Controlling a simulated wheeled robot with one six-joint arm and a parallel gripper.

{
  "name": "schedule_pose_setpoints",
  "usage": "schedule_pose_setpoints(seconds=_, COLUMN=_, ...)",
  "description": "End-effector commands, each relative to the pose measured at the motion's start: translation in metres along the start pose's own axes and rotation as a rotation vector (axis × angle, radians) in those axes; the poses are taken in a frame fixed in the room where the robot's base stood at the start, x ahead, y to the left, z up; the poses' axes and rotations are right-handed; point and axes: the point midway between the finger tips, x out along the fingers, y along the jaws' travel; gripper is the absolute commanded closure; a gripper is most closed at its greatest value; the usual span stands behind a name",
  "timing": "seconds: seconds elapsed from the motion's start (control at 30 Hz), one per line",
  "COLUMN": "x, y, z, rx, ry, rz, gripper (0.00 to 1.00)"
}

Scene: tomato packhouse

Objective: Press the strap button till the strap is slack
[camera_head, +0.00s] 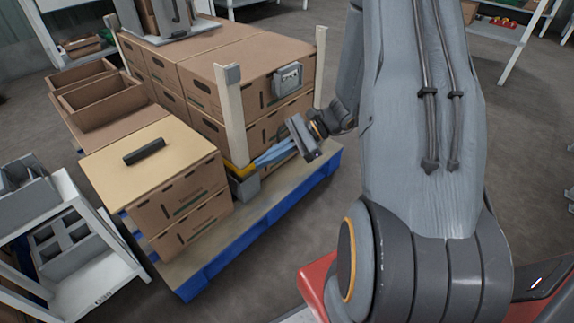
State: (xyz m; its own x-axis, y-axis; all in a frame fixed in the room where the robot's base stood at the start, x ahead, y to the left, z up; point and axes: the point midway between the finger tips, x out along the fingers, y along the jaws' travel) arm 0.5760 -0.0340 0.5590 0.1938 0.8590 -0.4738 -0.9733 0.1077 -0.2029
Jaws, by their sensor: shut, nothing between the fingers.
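A small grey box (245,187) with a yellow part (238,168) on top sits low at the foot of the near cream corner post, on the pallet. It looks like the strap unit; I cannot make out a separate button. My gripper (257,162), with light blue fingers, reaches in from the right and is shut and empty. Its fingertips are at the right end of the yellow part; whether they touch it I cannot tell. No strap line is clear enough to tell taut from slack.
A blue-edged pallet (225,257) carries stacked brown cartons (198,92). The near cream post (232,115) stands close to my gripper. A grey device (288,79) is on a carton side above. A white rack (92,268) stands at left.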

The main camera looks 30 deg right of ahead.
Motion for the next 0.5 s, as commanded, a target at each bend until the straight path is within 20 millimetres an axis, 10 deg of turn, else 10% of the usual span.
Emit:
schedule_pose_setpoints(seconds=0.3, x=-0.011, y=-0.071, z=-0.193, rx=0.299, ry=-0.208, rz=-0.523, gripper=1.0)
schedule_pose_setpoints(seconds=0.5, x=-0.042, y=-0.085, z=-0.3, rx=0.407, ry=-0.294, rz=-0.829, gripper=1.0)
